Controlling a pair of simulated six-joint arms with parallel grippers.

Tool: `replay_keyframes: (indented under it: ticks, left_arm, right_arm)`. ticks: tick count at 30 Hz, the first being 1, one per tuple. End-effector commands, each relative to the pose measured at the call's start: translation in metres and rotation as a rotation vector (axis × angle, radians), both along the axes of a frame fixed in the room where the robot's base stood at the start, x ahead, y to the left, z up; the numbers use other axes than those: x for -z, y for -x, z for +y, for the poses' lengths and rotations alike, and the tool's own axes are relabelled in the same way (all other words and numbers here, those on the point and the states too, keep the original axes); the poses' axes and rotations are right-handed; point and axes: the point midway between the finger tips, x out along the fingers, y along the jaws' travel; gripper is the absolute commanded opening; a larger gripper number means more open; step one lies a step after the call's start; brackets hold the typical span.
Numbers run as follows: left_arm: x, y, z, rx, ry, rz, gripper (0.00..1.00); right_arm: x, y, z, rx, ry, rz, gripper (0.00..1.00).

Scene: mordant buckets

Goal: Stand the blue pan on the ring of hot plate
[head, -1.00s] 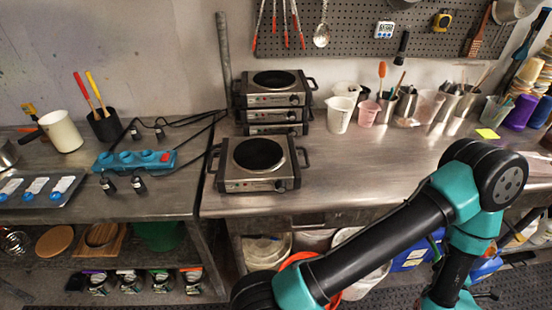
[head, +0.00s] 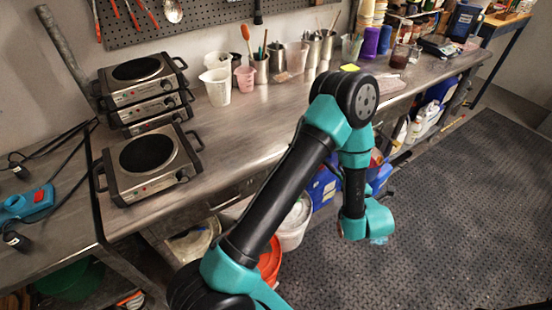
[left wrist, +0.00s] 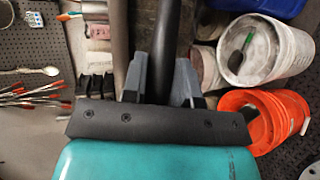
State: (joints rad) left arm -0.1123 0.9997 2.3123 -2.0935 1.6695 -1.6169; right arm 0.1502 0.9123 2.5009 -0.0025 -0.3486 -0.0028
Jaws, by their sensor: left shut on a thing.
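In the left wrist view my left gripper (left wrist: 160,75) has its two grey fingers closed around a dark, straight handle (left wrist: 168,28). The handle runs up out of the frame, so the body it belongs to is not shown there. In the head view my arm hides the gripper, and no blue pan can be made out clearly; only a small pale blue patch shows below the arm's far end. The single hot plate (head: 121,183) sits on the steel bench at left, its dark round ring (head: 148,152) bare. My right gripper is not in view.
A stack of hot plates (head: 124,97) stands behind the single one. Cups and tool holders (head: 217,88) line the back of the bench, whose middle is clear. A blue power strip (head: 28,203) lies at left. Buckets, one orange (left wrist: 262,115), stand below.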

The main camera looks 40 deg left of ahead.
Motion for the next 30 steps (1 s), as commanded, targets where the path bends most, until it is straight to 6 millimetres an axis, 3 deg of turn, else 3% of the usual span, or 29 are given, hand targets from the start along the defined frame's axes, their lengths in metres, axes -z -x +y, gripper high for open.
replay_keyframes:
  ticks: [5,16,24,30]
  left_arm:
    - [-0.038,-0.008,-0.009,0.000,-0.001,-0.017,0.00]
    - [-0.143,-0.012,-0.038,-0.004,-0.003,-0.028,0.00]
    - [-0.224,0.001,-0.059,0.001,-0.008,-0.034,0.00]
    - [-0.272,0.016,-0.071,0.010,-0.010,-0.036,0.00]
  right_arm:
    - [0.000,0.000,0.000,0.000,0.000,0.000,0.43]
    - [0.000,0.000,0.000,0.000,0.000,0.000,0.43]
    - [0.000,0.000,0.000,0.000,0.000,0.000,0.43]
    - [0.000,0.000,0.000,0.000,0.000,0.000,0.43]
